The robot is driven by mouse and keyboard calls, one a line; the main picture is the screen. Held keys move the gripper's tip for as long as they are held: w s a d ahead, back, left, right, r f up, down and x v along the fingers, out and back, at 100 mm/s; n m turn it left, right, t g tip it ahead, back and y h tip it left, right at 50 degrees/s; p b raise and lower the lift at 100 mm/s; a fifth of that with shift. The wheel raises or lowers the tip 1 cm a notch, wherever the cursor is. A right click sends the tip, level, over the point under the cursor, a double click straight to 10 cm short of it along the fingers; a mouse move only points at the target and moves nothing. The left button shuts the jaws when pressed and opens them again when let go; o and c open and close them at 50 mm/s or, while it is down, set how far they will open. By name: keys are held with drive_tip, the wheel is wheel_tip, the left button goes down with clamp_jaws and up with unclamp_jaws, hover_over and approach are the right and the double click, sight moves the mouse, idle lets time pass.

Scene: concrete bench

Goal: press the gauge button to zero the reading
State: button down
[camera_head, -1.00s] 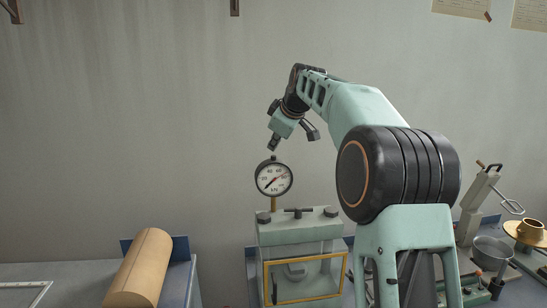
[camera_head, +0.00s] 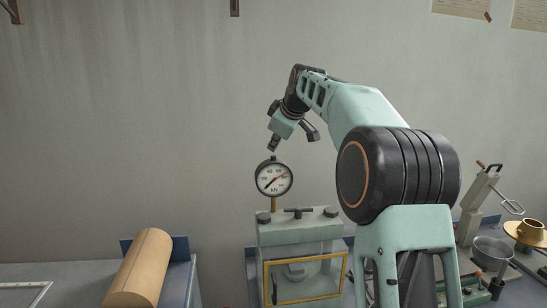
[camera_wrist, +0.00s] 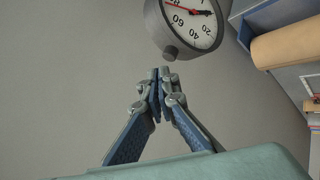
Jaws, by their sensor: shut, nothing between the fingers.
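The round gauge (camera_head: 274,178) has a white dial, a dark rim and a small knob-like button (camera_head: 273,158) on its top. It stands on a brass stem above a grey-green press with a yellow-framed window. My gripper (camera_head: 272,148) is shut and empty, pointing down just above the button. In the wrist view the gauge (camera_wrist: 193,22) is at the top, with its button (camera_wrist: 170,53) facing the closed fingertips (camera_wrist: 163,72). A small gap seems to separate the fingertips from the button. The needle points to the upper right of the dial.
The press (camera_head: 300,238) has a black T-handle and knobs on top. A tan cylinder (camera_head: 142,268) lies on the bench at left, against a blue plate. A metal bowl (camera_head: 491,252) and a lever tool (camera_head: 481,199) stand at right. Open wall is behind the gauge.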

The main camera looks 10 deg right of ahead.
sight(274, 157)
drive_tip(key=shift+f, duration=0.35)
drive_tip(key=shift+f+b, duration=0.5)
drive_tip(key=shift+b, duration=0.05)
idle(0.4)
idle(0.4)
drive_tip(key=shift+r+p, duration=0.85)
drive_tip(key=shift+r, duration=0.15)
wheel_tip(274, 157, up, 5)
drive_tip(key=p, duration=0.4)
drive_tip(key=shift+p, duration=0.4)
drive_tip(key=shift+f, duration=0.25)
